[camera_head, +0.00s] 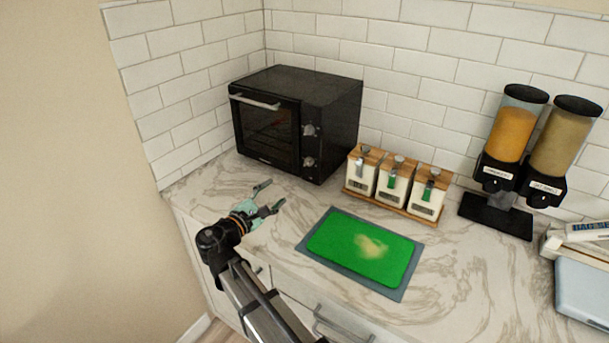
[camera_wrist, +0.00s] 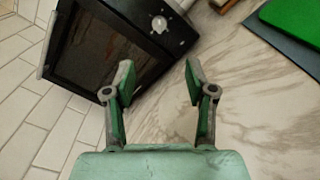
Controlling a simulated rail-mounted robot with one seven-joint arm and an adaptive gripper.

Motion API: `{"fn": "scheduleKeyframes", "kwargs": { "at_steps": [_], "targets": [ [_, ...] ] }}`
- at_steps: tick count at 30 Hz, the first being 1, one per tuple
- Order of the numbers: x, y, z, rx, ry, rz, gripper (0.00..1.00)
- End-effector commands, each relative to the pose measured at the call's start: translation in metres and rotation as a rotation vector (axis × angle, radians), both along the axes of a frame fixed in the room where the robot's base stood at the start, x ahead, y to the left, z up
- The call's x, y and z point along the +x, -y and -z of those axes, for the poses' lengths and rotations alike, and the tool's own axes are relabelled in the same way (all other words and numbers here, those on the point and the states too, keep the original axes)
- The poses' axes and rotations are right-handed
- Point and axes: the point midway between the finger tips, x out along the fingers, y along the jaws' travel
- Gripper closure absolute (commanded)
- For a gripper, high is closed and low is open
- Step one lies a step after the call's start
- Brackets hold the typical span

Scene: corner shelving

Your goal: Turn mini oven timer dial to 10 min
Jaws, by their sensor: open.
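A black mini oven (camera_head: 297,122) stands in the corner on the marble counter, its glass door at the left of its front. Two silver dials sit on its right front panel, an upper dial (camera_head: 310,130) and a lower dial (camera_head: 309,163). Their markings are too small to read. In the wrist view the oven (camera_wrist: 110,45) is at the upper left, with one dial (camera_wrist: 159,24) showing. My gripper (camera_head: 271,197) is open and empty, in front of the oven and apart from it. Its two fingers (camera_wrist: 158,82) are spread wide in the wrist view.
Three white canisters (camera_head: 394,184) stand in a wooden tray right of the oven. A green cutting board (camera_head: 365,248) lies on a grey mat right of my gripper. Two food dispensers (camera_head: 527,137) stand farther right. Bare counter lies between oven and board.

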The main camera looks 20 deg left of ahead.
Motion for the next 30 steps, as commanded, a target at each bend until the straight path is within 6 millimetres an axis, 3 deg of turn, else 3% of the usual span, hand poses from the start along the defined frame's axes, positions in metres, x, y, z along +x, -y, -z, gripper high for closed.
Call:
{"fn": "scheduleKeyframes", "kwargs": {
  "at_steps": [8,24,30],
  "targets": [
    [0.035,0.007,-0.003,-0.004,-0.001,0.003,0.45],
    [0.137,0.030,-0.002,-0.002,-0.001,0.003,0.45],
    [0.159,0.036,-0.002,-0.002,-0.001,0.002,0.45]
  ]
}}
